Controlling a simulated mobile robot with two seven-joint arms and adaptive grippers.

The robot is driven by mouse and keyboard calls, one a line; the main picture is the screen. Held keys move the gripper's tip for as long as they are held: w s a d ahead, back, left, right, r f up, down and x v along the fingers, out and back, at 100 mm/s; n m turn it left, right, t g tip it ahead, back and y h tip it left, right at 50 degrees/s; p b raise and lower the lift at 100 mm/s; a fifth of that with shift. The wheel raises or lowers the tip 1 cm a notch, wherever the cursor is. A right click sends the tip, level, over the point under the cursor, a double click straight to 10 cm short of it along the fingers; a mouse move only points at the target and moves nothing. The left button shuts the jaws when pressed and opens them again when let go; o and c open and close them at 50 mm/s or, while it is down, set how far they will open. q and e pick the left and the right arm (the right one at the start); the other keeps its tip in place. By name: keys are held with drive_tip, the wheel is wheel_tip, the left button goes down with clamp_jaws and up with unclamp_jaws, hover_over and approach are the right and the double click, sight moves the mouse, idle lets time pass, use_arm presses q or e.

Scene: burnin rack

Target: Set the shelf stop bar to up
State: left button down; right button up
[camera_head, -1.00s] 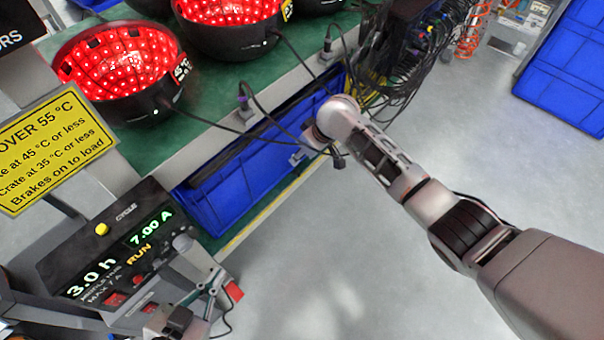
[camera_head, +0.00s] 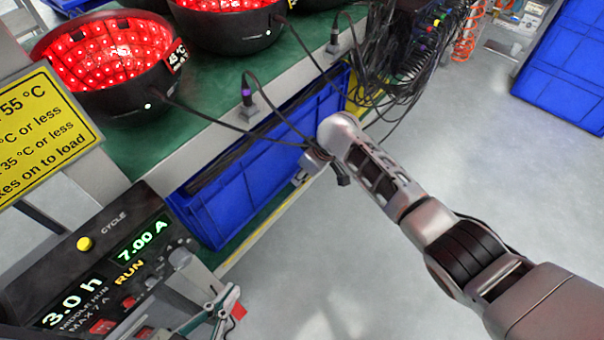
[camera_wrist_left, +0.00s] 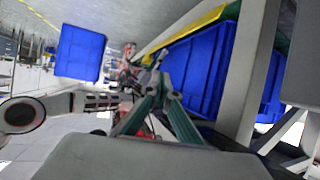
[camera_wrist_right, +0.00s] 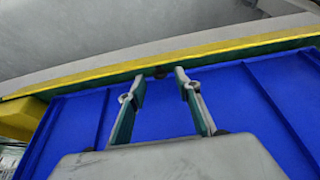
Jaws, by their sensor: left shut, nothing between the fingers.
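A yellow strip (camera_head: 268,230) runs along the lower shelf edge by the blue crate (camera_head: 225,200); I cannot tell whether it is the stop bar. It also shows in the left wrist view (camera_wrist_left: 185,35) and right wrist view (camera_wrist_right: 110,76). My left gripper (camera_head: 222,305) is low in the head view, beside the control panel, shut and empty; its fingertips meet in the left wrist view (camera_wrist_left: 153,68). My right gripper (camera_wrist_right: 159,74) is open, its fingers apart in front of the crate and close to the yellow strip. In the head view its fingers are mostly hidden by my wrist.
A control panel (camera_head: 100,262) reading 3.0 h and 7.00 A stands at lower left, below a yellow sign (camera_head: 45,140). Red-lit bowls (camera_head: 110,60) with cables sit on the green shelf (camera_head: 160,150). Another blue crate (camera_head: 575,70) is at far right. The grey floor between is clear.

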drive_tip(key=shift+s+b+x, duration=0.25)
drive_tip(key=shift+b+x, duration=0.15)
drive_tip(key=shift+x, duration=0.75)
drive_tip(key=shift+w+f, duration=0.1)
drive_tip(key=shift+w, duration=0.1)
drive_tip(key=shift+w+a+r, duration=0.1)
drive_tip(key=shift+r, duration=0.1)
clamp_jaws()
drive_tip(key=shift+w+a+f+h+b, duration=0.1)
drive_tip(key=shift+a+f+h+b, duration=0.1)
drive_tip(key=shift+h+b, duration=0.15)
drive_tip(key=shift+g, duration=0.4)
drive_tip(key=shift+w+h, duration=0.1)
drive_tip(key=shift+h, duration=0.15)
use_arm(q)
drive_tip(key=shift+d+r+n+h, duration=0.15)
drive_tip(key=shift+d+n, duration=0.2)
drive_tip(key=shift+d, duration=0.15)
drive_tip(key=shift+d+r+n+h, duration=0.1)
drive_tip(key=shift+d+n+h, duration=0.05)
drive_tip(key=shift+d+n, duration=0.3)
use_arm(e)
unclamp_jaws()
drive_tip(key=shift+r, duration=0.1)
